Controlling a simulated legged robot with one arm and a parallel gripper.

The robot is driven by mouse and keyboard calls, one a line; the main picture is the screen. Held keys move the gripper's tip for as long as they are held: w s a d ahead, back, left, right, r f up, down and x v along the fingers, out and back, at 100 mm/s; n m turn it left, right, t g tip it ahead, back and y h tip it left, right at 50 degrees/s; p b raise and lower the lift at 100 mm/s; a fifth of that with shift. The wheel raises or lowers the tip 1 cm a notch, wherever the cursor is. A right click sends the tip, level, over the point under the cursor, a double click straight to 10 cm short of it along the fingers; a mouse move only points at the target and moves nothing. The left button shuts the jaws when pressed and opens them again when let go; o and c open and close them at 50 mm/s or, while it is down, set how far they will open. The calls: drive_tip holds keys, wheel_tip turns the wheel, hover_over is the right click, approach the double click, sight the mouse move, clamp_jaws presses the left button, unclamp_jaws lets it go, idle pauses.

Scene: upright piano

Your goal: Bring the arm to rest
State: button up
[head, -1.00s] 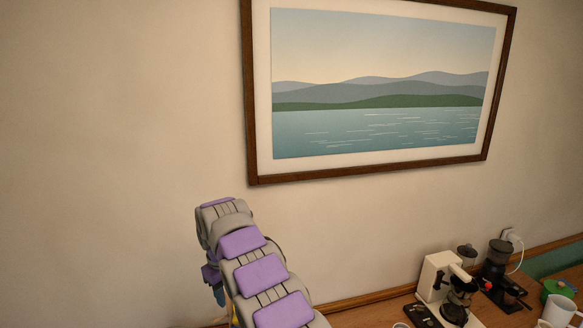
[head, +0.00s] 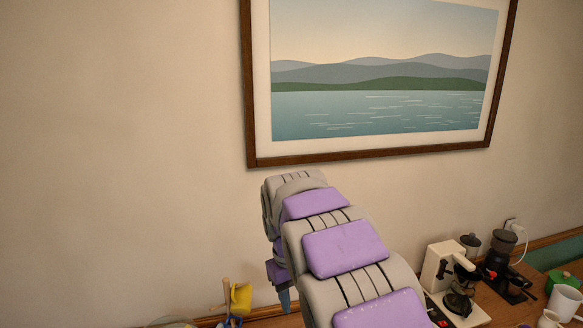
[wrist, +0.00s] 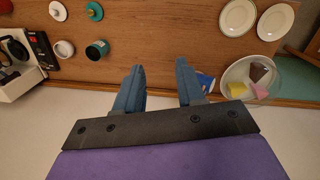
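My arm, grey with purple pads, rises from the bottom of the head view and bends down at its far end in front of the wall. In that view my gripper (head: 283,299) shows only as a bit of blue finger below the wrist; the rest is hidden by the arm. In the wrist view my gripper (wrist: 159,80) has its two blue fingers spread well apart. Nothing is seen between them but brown wooden surface (wrist: 158,42).
A framed lake picture (head: 380,110) hangs on the wall. A coffee machine (head: 437,268), a grinder (head: 499,252) and a white mug (head: 564,303) stand at right. The wrist view shows plates (wrist: 238,17), a bowl of coloured pieces (wrist: 235,90) and a teal cup (wrist: 97,50).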

drive_tip(key=s+d+f+m+b, duration=0.2)
drive_tip(key=s+d, duration=0.3)
drive_tip(key=s, duration=0.3)
drive_tip(key=s+d+f+m+b, duration=0.1)
drive_tip(key=s+d+f+b, duration=0.15)
drive_tip(key=s+d, duration=0.45)
drive_tip(key=s+f+m+b, duration=0.1)
drive_tip(key=s+f, duration=0.2)
drive_tip(key=s, duration=0.3)
drive_tip(key=s+d+f+g+b, duration=0.1)
drive_tip(key=s+f+b, duration=0.1)
drive_tip(key=s, duration=0.5)
drive_tip(key=s+f+m+y+b, duration=0.1)
drive_tip(key=s+f+b, duration=0.1)
drive_tip(key=s+f, duration=0.2)
drive_tip(key=s, duration=0.3)
drive_tip(key=shift+s+d+f+m, duration=0.2)
drive_tip(key=shift+s+f+m, duration=0.1)
drive_tip(key=shift+f, duration=0.1)
drive_tip(key=shift+w+d, duration=0.1)
